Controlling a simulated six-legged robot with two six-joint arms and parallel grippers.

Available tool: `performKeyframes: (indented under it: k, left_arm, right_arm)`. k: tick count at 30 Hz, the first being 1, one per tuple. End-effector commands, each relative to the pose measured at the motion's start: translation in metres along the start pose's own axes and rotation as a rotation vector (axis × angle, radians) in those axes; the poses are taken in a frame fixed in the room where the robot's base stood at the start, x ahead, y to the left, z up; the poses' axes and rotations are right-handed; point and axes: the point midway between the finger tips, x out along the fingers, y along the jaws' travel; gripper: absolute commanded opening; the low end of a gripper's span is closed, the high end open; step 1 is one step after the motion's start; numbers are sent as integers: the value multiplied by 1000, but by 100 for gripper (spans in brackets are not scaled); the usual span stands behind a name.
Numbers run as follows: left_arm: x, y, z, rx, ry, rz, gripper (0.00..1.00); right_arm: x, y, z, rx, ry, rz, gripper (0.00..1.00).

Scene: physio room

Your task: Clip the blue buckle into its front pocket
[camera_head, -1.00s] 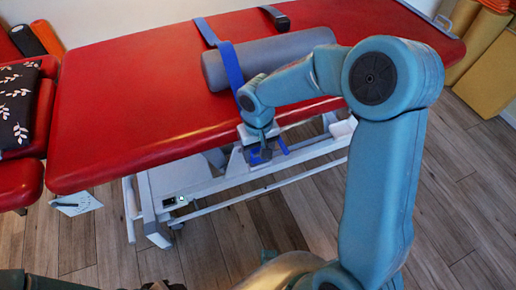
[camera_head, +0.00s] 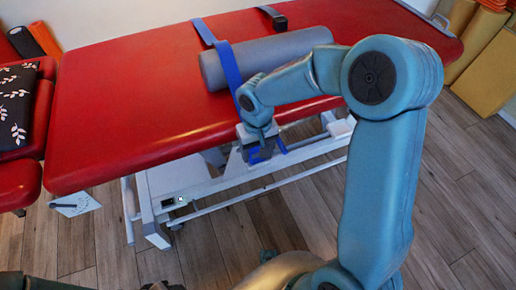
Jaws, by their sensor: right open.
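A blue strap (camera_head: 229,62) runs over a grey bolster (camera_head: 268,57) on the red treatment table (camera_head: 130,100) and hangs over the table's front edge. My right gripper (camera_head: 262,154) is at the strap's lower end, just below the front edge. It is open, with blue material around its fingers, but I cannot tell buckle from strap there. The front pocket cannot be made out; the wrist and fingers cover that spot. At the lower left, a dark part of my left arm (camera_head: 40,282) shows, but its gripper is not seen.
The table's white frame (camera_head: 200,190) with its rails lies just below and behind the gripper. A patterned black cushion (camera_head: 17,105) is at the left. Yellow blocks (camera_head: 483,65) stand at the right. The wooden floor in front is clear.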

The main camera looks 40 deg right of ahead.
Motion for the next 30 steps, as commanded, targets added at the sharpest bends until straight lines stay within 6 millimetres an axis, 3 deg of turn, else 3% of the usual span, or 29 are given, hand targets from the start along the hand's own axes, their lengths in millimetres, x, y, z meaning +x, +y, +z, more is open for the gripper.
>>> performKeyframes:
  k: [1,11,16,20,30]
  left_arm:
    - [2,-1,0,0,0,0,43]
    - [2,-1,0,0,0,0,43]
    - [-1,0,0,0,0,0,43]
    - [-10,4,0,0,0,0,43]
    - [-33,12,1,0,0,0,43]
  right_arm:
    - [8,-5,4,-2,-15,-7,89]
    - [8,-5,4,-3,-15,-7,89]
    - [-1,-5,4,-3,-12,-7,89]
    - [-29,-4,2,-3,-5,-7,89]
    - [-122,-1,2,-1,5,-4,89]
